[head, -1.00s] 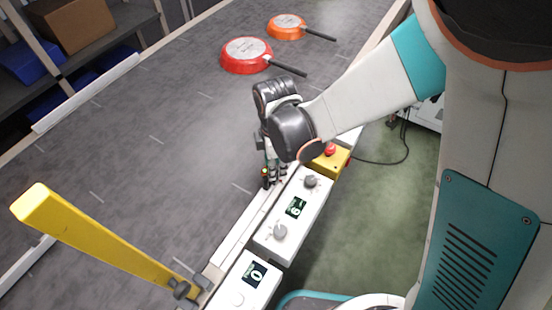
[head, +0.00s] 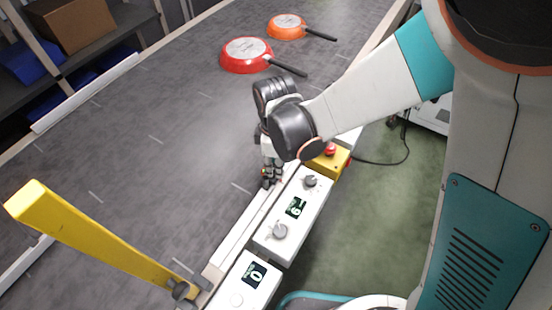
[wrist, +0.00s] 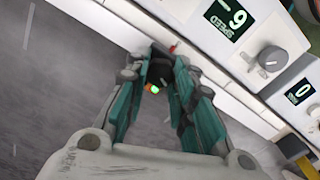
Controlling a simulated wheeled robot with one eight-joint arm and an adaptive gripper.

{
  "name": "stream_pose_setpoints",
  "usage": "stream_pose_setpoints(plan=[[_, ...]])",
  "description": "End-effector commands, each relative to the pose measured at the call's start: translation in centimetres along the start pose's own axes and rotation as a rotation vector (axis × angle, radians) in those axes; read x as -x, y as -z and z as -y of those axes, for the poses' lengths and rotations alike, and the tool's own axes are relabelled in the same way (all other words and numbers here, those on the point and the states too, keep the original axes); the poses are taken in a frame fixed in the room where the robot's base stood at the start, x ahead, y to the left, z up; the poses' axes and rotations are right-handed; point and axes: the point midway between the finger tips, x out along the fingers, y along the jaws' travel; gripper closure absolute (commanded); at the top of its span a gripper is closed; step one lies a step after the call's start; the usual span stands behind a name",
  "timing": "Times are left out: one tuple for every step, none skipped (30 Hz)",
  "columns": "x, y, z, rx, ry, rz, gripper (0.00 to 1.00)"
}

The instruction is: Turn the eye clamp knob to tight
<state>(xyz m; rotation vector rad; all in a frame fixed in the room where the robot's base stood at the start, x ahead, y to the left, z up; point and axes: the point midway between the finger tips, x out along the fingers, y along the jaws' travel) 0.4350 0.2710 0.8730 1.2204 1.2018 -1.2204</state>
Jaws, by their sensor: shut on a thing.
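My gripper (wrist: 165,62) points down at the rail along the conveyor's near edge, and its teal-lined fingers are shut on a small dark part, which appears to be the eye clamp knob (wrist: 160,74). The fingers hide the knob's sides, so I cannot read its setting. A small green and orange light (wrist: 154,89) of the eye shows between the fingers. A small red mark shows just beyond the fingertips. In the head view my gripper (head: 269,180) is beside the control box, and the knob is hidden there.
The white control box (head: 268,238) has a speed display and grey knobs. A second box (head: 262,296) reads 0. A yellow bar (head: 95,238) reaches over the belt at lower left. Red (head: 246,56) and orange (head: 286,27) pans lie farther up the belt. A yellow emergency-stop box (head: 333,164) is nearby.

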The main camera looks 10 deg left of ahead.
Motion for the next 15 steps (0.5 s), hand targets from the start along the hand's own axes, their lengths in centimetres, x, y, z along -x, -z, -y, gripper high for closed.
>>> stream_pose_setpoints(plan=[[-0.07, -0.01, 0.01, -0.045, 0.0, 0.0, 1.0], [-0.07, -0.01, 0.01, -0.074, 0.0, 0.0, 1.0], [-0.06, -0.01, 0.01, -0.112, 0.0, 0.0, 1.0], [-0.06, -0.01, 0.01, -0.14, 0.0, 0.0, 1.0], [-0.06, -0.01, 0.01, -0.169, 0.0, 0.0, 1.0], [-0.06, -0.01, 0.01, -0.207, 0.0, 0.0, 1.0], [-0.06, -0.01, 0.01, -0.236, 0.0, 0.0, 1.0], [-0.06, -0.01, 0.01, -0.264, 0.0, 0.0, 1.0], [-0.06, -0.01, 0.01, -0.302, 0.0, 0.0, 1.0], [-0.07, -0.01, 0.01, -0.33, 0.0, 0.0, 1.0], [-0.07, -0.01, 0.01, -0.359, 0.0, 0.0, 1.0], [-0.07, -0.02, 0.02, -0.397, 0.0, 0.0, 1.0], [-0.07, -0.02, 0.02, -0.425, 0.0, 0.0, 1.0], [-0.07, -0.02, 0.02, -0.454, 0.0, 0.0, 1.0], [-0.07, -0.01, 0.02, -0.491, 0.0, 0.0, 1.0]])
